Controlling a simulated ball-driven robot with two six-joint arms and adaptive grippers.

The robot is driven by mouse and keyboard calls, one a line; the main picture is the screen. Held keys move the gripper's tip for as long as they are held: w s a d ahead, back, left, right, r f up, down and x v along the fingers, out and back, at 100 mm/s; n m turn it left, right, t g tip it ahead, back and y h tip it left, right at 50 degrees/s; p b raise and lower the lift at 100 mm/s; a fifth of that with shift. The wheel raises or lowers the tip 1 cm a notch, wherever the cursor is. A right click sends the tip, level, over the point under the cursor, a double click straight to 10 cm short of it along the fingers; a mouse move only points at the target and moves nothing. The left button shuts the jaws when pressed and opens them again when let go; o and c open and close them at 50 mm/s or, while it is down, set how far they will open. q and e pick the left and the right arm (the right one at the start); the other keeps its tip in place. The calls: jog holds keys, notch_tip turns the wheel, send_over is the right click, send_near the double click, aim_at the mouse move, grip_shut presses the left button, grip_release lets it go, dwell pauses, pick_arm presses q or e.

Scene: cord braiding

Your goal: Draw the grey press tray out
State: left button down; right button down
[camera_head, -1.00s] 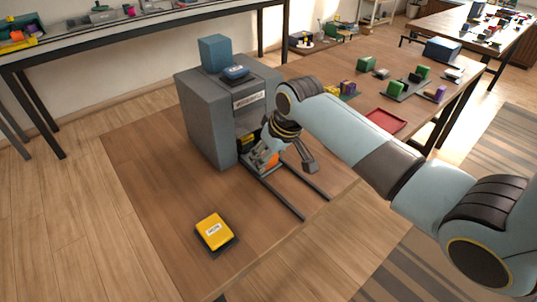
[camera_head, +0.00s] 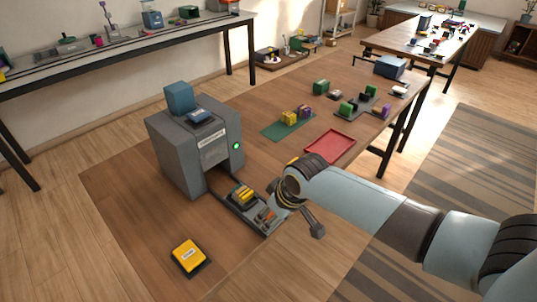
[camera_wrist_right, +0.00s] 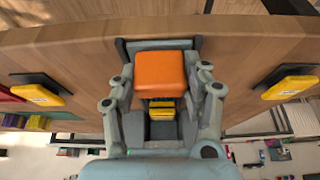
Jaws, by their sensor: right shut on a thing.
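The grey press (camera_head: 185,160) stands on the wooden table with a blue block on its top. The grey press tray (camera_head: 248,217) sticks out of its front and carries a yellow block (camera_head: 243,193). In the right wrist view the tray (camera_wrist_right: 162,131) runs back from an orange handle (camera_wrist_right: 162,70). My right gripper (camera_head: 270,215) is at the tray's outer end. The right wrist view shows its fingers (camera_wrist_right: 163,85) on both sides of the orange handle, shut on it. My arm partly hides the fingers in the head view. My left gripper is not in view.
A yellow labelled box (camera_head: 188,255) lies on a dark base at the table's front left. A red tray (camera_head: 331,146) and a green mat (camera_head: 287,127) with small blocks lie to the right. A green light (camera_head: 236,146) shows on the press.

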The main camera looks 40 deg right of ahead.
jog(key=shift+s+f, duration=0.1)
jog(key=shift+s, duration=0.1)
jog(key=c, duration=1)
grip_release()
jog(key=o, duration=0.4)
jog(key=shift+s, duration=0.15)
jog(key=v, duration=1.2)
